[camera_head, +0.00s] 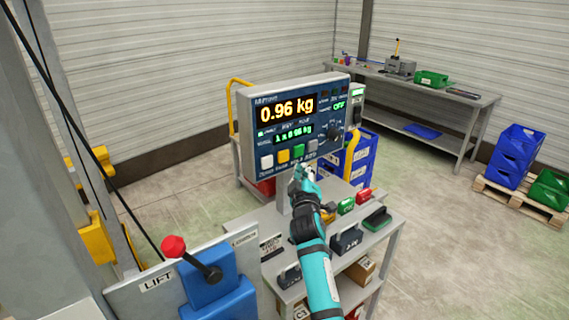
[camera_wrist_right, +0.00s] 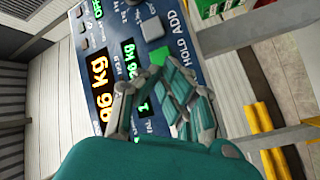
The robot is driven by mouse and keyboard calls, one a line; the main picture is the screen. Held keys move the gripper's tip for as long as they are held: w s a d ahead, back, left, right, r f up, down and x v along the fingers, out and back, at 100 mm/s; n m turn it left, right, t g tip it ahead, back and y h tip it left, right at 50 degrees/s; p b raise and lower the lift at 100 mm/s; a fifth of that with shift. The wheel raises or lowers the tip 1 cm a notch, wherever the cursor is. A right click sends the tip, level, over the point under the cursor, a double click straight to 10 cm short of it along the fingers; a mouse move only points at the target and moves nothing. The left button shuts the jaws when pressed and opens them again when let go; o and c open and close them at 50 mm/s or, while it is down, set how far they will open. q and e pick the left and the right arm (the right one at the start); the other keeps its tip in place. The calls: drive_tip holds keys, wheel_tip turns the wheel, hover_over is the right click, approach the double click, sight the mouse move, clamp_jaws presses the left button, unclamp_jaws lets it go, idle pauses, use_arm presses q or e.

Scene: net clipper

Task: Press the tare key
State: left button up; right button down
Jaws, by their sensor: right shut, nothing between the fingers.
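The weighing indicator (camera_head: 335,95) is a grey box with a dark blue face, reading 0.96 kg in amber. Along its lower edge sit a white key, the yellow tare key (camera_head: 283,156), a green key (camera_head: 298,151) and a grey key. My right gripper (camera_head: 303,172) is shut and empty, just below and in front of the key row, nearest the green key. In the right wrist view, the fingers (camera_wrist_right: 147,78) reach over the panel beside the green key (camera_wrist_right: 158,56); the yellow key is hidden there. I cannot tell whether the fingers touch the panel. My left gripper is not in view.
The indicator stands on a post above a grey table (camera_head: 240,211) holding dark weights and small red and green items. A blue lift box with a red-knobbed lever (camera_head: 174,246) stands at front left. Blue crates (camera_head: 375,150) stand behind. A workbench is at back right.

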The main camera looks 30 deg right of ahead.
sight(283, 156)
drive_tip(key=shift+w+a+b, duration=0.15)
drive_tip(key=shift+w+b, duration=0.85)
drive_tip(key=shift+w, duration=0.9)
drive_tip(key=shift+w, duration=0.1)
drive_tip(key=shift+w+b, duration=0.3)
drive_tip(key=shift+w, duration=0.05)
drive_tip(key=shift+w+a+b, duration=0.1)
drive_tip(key=shift+w+b, duration=0.25)
idle(0.6)
drive_tip(key=shift+s, duration=0.1)
drive_tip(key=shift+s+p, duration=0.4)
drive_tip(key=shift+p, duration=0.1)
drive_tip(key=shift+s, duration=0.35)
